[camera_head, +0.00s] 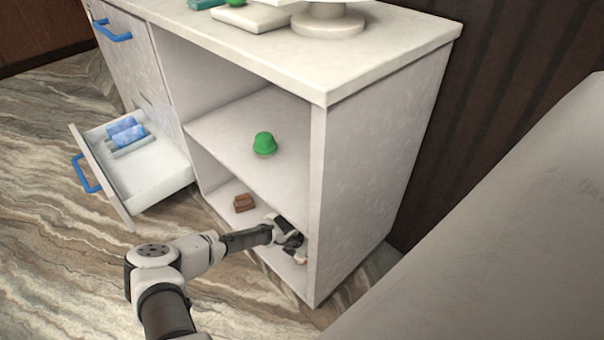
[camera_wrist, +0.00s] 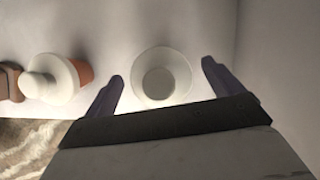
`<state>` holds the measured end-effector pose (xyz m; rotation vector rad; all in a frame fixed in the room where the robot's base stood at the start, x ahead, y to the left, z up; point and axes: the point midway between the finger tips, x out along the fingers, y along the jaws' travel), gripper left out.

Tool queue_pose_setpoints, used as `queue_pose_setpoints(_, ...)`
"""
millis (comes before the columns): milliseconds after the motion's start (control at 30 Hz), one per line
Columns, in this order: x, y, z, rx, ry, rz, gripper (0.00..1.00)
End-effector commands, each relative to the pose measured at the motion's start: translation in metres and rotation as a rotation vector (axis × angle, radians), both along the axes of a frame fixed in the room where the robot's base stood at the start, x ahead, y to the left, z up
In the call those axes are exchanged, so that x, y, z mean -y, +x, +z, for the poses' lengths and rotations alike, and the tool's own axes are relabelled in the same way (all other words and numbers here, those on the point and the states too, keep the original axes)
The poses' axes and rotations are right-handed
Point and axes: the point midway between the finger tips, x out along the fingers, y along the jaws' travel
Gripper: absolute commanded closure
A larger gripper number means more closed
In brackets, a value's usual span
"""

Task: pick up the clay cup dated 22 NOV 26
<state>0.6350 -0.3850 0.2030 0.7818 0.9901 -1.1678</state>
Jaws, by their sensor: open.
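In the wrist view, a pale, round, white-topped thing (camera_wrist: 160,77), seen from above, lies between the two open fingers of my gripper (camera_wrist: 162,76). I cannot tell whether it is a clay cup. To its left is a terracotta clay cup (camera_wrist: 84,72) with a white top, tilted in the picture. No date is readable on either. In the head view, my gripper (camera_head: 292,243) is inside the lower compartment of the counter, near its right wall, and hides most of what is there. I see no contact between the fingers and the pale thing.
A brown block-like thing (camera_head: 243,203) lies on the compartment floor, left of my gripper. The shelf (camera_head: 225,128) above holds a green-topped item (camera_head: 264,144). The counter's right wall (camera_head: 362,190) is close to the gripper. An open drawer (camera_head: 165,185) with blue packets juts out at left.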

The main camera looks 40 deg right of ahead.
Motion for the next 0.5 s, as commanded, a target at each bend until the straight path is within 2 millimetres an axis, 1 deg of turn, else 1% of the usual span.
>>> queue_pose_setpoints(33,0.004,0.0,-0.012,0.001,0.001,-0.001,0.08)
queue_pose_setpoints(100,0.008,0.002,-0.02,0.0,-0.001,0.0,0.08)
queue_pose_setpoints(200,0.011,0.002,-0.028,0.0,0.0,0.0,0.08)
queue_pose_setpoints(467,0.011,0.003,-0.029,0.0,-0.001,0.0,0.08)
queue_pose_setpoints(500,0.011,0.003,-0.029,0.0,-0.001,0.0,0.12)
